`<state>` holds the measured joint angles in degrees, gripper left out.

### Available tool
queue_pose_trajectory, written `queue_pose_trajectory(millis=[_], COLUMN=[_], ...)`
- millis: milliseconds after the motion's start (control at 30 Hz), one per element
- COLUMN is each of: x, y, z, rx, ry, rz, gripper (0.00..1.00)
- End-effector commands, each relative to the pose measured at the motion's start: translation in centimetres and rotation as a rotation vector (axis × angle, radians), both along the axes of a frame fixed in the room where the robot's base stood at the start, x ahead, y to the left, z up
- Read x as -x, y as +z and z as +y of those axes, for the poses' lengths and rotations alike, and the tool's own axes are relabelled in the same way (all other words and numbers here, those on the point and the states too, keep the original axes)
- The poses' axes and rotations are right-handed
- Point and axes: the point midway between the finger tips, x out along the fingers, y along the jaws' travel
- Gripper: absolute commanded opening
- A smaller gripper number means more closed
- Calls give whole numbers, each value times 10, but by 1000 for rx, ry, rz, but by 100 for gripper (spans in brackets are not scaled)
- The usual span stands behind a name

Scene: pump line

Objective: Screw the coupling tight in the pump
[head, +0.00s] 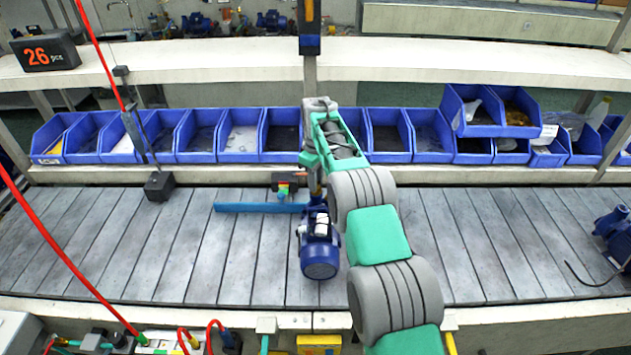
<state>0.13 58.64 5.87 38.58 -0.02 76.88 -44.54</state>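A blue pump (320,247) with a rounded motor end stands on the grey slatted conveyor in the middle of the head view. My green and grey arm reaches over from the lower right, with its wrist above the far end of the pump. My gripper (316,192) points down at the top of the pump's far end, close to it or touching it. The gripper is small and partly hidden by the arm, so its fingers cannot be made out. I cannot make out the coupling.
A blue bar (260,207) and a small dark fixture (286,181) lie left of the pump. Blue bins (240,136) line the shelf behind. Another blue pump (616,236) stands at the far right. A black block (159,186) hangs at left. The conveyor's left part is clear.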

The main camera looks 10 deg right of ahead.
Motion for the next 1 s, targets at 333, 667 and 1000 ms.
queue_pose_trajectory(millis=[333, 667, 1000], x=[0, 0, 0], y=[0, 0, 0], z=[0, 0, 0], rx=[0, 0, 0], ry=[2, 292, 406], rz=[0, 0, 0], gripper=[39, 39, 39])
